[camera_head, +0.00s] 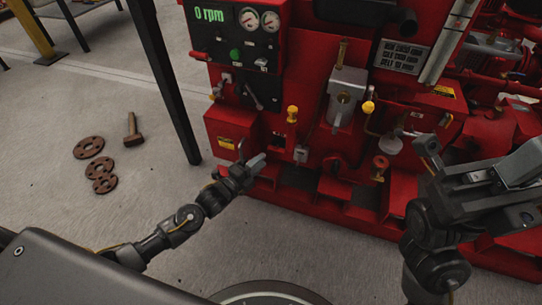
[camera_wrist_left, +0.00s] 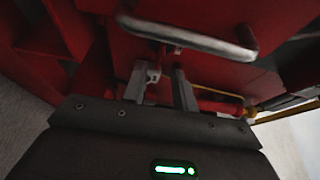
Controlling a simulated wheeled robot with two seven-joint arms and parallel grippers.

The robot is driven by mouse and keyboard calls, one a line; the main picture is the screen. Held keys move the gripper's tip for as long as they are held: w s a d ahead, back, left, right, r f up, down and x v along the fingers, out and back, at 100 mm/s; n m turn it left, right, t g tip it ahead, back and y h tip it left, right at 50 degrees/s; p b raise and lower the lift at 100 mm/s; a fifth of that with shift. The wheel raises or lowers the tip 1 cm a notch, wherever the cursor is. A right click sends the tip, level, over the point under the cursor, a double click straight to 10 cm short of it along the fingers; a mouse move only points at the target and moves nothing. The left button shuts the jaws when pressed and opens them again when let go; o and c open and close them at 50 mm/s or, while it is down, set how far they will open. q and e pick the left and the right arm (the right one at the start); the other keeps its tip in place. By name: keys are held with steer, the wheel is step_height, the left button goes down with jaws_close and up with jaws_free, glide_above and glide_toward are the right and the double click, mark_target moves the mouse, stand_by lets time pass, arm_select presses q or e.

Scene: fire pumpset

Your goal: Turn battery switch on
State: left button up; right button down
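The red pumpset has a control panel (camera_head: 240,38) with a green "0 rpm" readout, gauges and small switches. A red box (camera_head: 231,128) with a yellow label sits below it. I cannot tell for sure which part is the battery switch. My left gripper (camera_head: 252,162) is in front of the lower red box. In the left wrist view its two fingers (camera_wrist_left: 162,85) are apart with nothing between them, below a metal bar handle (camera_wrist_left: 190,40) on a red surface. My right gripper (camera_head: 468,160) is at the right, in front of the pumpset; its fingers look apart and empty.
A red pipe or rod with a yellow end (camera_wrist_left: 225,107) is right of the left fingers. A yellow-capped fitting (camera_head: 292,114) and a grey lever unit (camera_head: 345,95) stick out from the pumpset.

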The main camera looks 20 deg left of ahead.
mark_target(276, 149)
arm_select(q)
steer(key=b+x, duration=0.2)
steer(key=x, duration=0.4)
jaws_close()
